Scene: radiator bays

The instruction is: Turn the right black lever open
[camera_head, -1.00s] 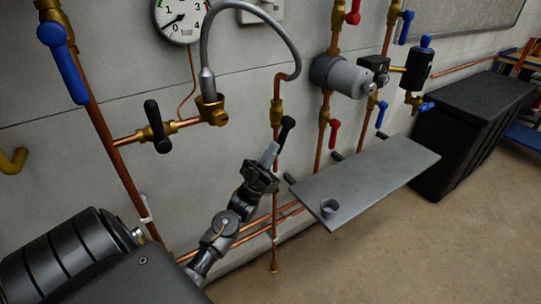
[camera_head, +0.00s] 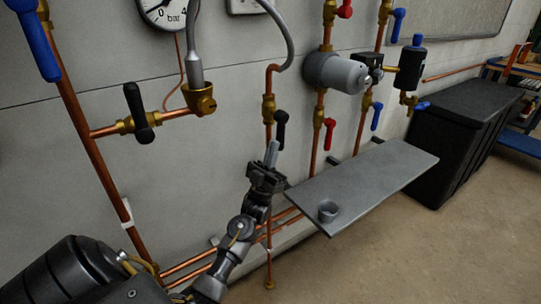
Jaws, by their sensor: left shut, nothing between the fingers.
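The right black lever (camera_head: 281,130) sits on a brass valve (camera_head: 268,108) in a vertical copper pipe below the grey hose. It points down, roughly along the pipe. My left gripper (camera_head: 271,152) is shut and empty, its fingers pointing up close to the lever's lower end. I cannot tell whether they touch it. The left black lever (camera_head: 138,112) stands upright across a horizontal pipe. My right gripper is not in view.
A grey shelf (camera_head: 375,178) with a small grey cup (camera_head: 328,211) juts out right of my gripper. Red levers (camera_head: 330,134) and blue levers (camera_head: 376,116) hang on nearby pipes. A black chest (camera_head: 450,150) stands farther right. The floor in front is clear.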

